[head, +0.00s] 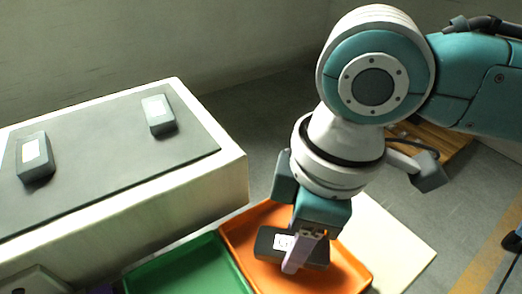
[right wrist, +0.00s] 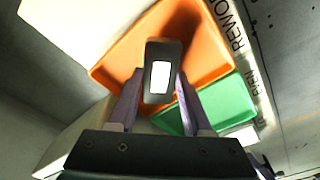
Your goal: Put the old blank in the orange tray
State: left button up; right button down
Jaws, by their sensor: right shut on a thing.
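My right gripper (head: 300,252) is shut on a dark block with a white label (head: 265,243), the blank. In the right wrist view the blank (right wrist: 152,101) sits between the two fingers (right wrist: 160,100). The orange tray (head: 350,272) is beneath the blank, and the blank shows against its inside in both views. I cannot tell how much gap there is between the blank and the tray floor. The orange tray also shows in the right wrist view (right wrist: 205,55).
A green tray (head: 190,268) stands beside the orange one, to its left. Two similar dark labelled blocks (head: 35,160) (head: 158,115) lie on a grey mat (head: 100,150) on a pale raised bench (head: 215,185). Letters reading "REWO" (right wrist: 232,25) show by the orange tray.

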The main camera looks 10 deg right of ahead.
pick_arm(q)
jog(key=shift+f, duration=0.25)
pick_arm(e)
jog(key=shift+f, duration=0.75)
jog(key=shift+f, duration=0.2)
pick_arm(q)
jog(key=shift+d, duration=0.15)
pick_arm(e)
jog(key=shift+c, duration=1.7)
grip_release()
notch_tip(320, 180, up, 12)
jog(key=d+p, duration=0.1)
jog(key=p, duration=0.2)
jog(key=s+a+f+m+t+y, duration=0.2)
jog(key=s+a+m+y, duration=0.1)
jog(key=s+a+m, duration=0.15)
pick_arm(q)
notch_tip(320, 180, up, 3)
jog(key=shift+r, duration=0.2)
pick_arm(e)
jog(key=s+d+f+m+h, duration=0.1)
jog(key=s+d+m+h, duration=0.1)
jog(key=d, duration=0.4)
jog(key=s+d+f+m+t+h, duration=0.1)
jog(key=s+d+f+m+h, duration=0.1)
jog(key=s+d+m, duration=0.2)
jog(key=s+d, duration=0.1)
jog(key=d, duration=0.1)
jog(key=shift+s+d, duration=0.3)
